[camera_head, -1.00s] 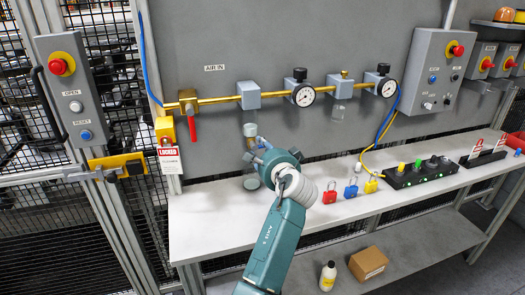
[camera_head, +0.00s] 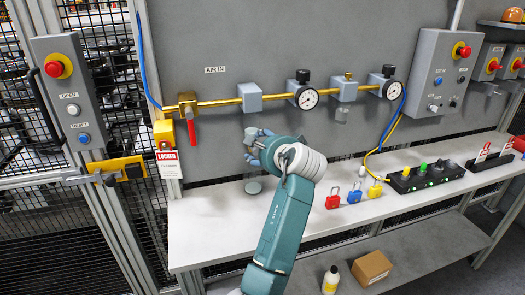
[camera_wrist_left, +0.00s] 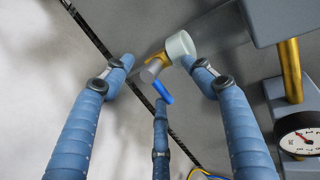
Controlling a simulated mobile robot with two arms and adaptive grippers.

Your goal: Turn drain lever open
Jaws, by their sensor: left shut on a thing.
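In the head view my left gripper (camera_head: 256,144) is below the first grey unit on the brass air line, and my wrist hides the lever. My right gripper is not in view.
The brass air line (camera_head: 222,101) runs along the grey panel, with a red-handled valve (camera_head: 190,128) at left and gauges (camera_head: 306,97) at right. Several padlocks (camera_head: 333,199) stand on the white bench (camera_head: 215,225).

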